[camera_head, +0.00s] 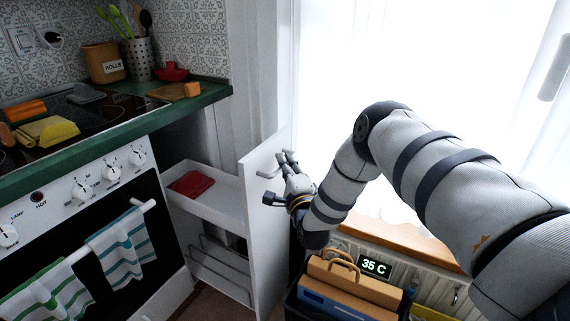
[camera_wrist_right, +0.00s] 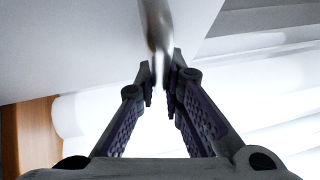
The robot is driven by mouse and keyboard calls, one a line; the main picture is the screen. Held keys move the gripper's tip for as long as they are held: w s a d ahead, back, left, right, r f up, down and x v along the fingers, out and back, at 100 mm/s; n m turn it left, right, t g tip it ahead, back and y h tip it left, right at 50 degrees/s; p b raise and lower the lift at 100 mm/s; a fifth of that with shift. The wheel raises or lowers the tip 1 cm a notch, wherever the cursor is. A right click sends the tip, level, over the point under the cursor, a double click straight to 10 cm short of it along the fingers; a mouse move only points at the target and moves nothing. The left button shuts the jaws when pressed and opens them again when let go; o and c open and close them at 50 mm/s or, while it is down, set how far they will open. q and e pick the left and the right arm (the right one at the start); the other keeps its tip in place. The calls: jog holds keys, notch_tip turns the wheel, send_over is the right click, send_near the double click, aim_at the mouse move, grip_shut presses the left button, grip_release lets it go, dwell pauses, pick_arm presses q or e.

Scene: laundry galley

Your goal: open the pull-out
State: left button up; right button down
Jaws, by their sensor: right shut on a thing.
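The white pull-out (camera_head: 206,197) stands out from the cabinet gap beside the oven, with its upper shelf and a lower wire rail showing. A folded red cloth (camera_head: 191,184) lies on the upper shelf. Its tall white front panel (camera_head: 262,235) faces right, toward the window. My right gripper (camera_head: 283,176) is at the upper part of this panel, shut on the metal handle. In the right wrist view the handle (camera_wrist_right: 157,25) runs between the two fingertips (camera_wrist_right: 161,75). The gripper hides part of the handle in the head view. My left gripper is not in view.
A crate (camera_head: 292,300) with cardboard and a wooden-handled item stands on the floor right of the panel, close below my right arm. A radiator (camera_head: 440,290) is under the window. The oven (camera_head: 110,230) with towels is at left.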

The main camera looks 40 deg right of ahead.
jog(key=c, duration=1.7)
grip_release()
jog(key=v, duration=1.2)
